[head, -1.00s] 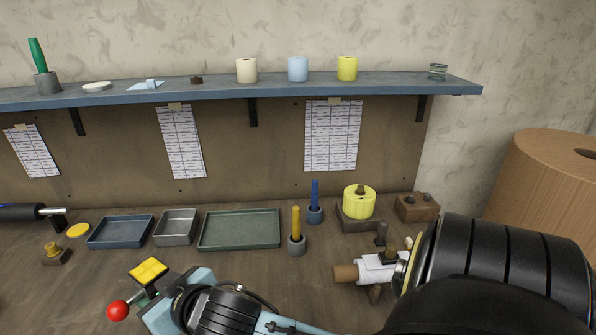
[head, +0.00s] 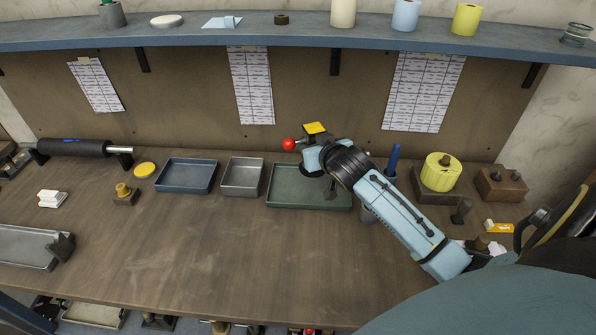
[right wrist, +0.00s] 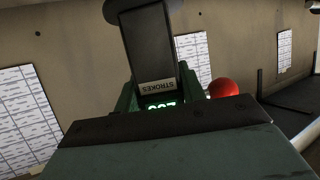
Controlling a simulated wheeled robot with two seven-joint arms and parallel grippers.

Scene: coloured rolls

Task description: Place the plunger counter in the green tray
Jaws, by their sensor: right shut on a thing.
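The plunger counter has a yellow top (head: 315,128) and a red ball (head: 289,144) on its side. My right gripper (head: 312,149) is shut on it and holds it in the air, over or just behind the back edge of the green tray (head: 284,203). In the right wrist view the counter shows a dark front with an upside-down STROKES label (right wrist: 156,87), a lit green display and the red ball (right wrist: 223,88). The green tray lies on the bench and looks empty, though my right arm covers its right end. My left gripper is not in view.
A grey tray (head: 242,192) and a blue tray (head: 186,190) lie left of the green tray. A blue-handled tool (head: 393,160) and a yellow roll (head: 441,174) on a brown block stand to the right. The shelf (head: 200,36) runs above. The front bench middle is clear.

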